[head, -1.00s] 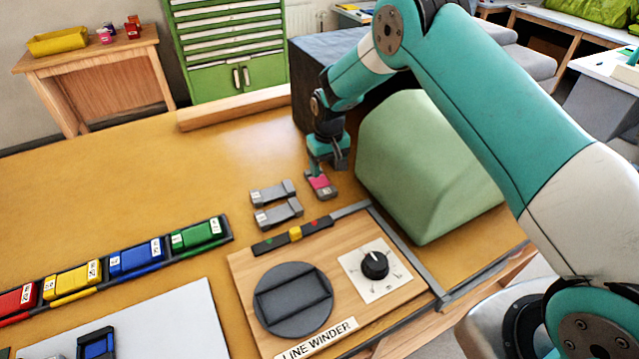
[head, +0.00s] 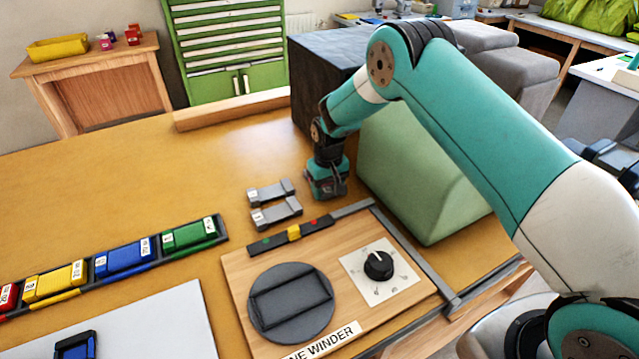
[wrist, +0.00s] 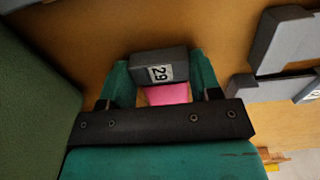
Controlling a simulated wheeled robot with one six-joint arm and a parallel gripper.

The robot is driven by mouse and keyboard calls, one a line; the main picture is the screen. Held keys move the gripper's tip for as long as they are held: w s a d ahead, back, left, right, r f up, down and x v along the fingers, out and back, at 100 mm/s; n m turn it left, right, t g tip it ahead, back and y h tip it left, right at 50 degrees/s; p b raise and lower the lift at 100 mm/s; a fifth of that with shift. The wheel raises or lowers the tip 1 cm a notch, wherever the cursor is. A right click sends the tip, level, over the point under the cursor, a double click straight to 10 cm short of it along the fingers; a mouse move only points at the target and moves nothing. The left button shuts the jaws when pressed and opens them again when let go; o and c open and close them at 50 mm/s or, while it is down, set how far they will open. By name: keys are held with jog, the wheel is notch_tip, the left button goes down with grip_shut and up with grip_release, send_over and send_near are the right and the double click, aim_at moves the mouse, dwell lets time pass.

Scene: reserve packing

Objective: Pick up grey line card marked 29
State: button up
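The grey line card marked 29 (wrist: 147,57) shows in the wrist view, with its white 29 label upside down and a pink middle part. My gripper (wrist: 162,80) has one teal finger on each side of the card. Both fingers are very close to its sides; I cannot tell whether they press on it. In the head view my gripper (head: 326,193) is down low at the table, beside the green sloped block. There it hides the card.
Two grey cards (head: 271,193) lie left of my gripper, close by. The line winder board (head: 345,312) is in front. The green sloped block (head: 415,175) stands close on the right. A rack of coloured cards (head: 125,258) is at left. The back left table is clear.

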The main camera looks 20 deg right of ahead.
jog(key=shift+c, duration=1.1)
jog(key=shift+r, duration=0.15)
jog(key=shift+r+p, duration=1.85)
jog(key=shift+r, duration=1.5)
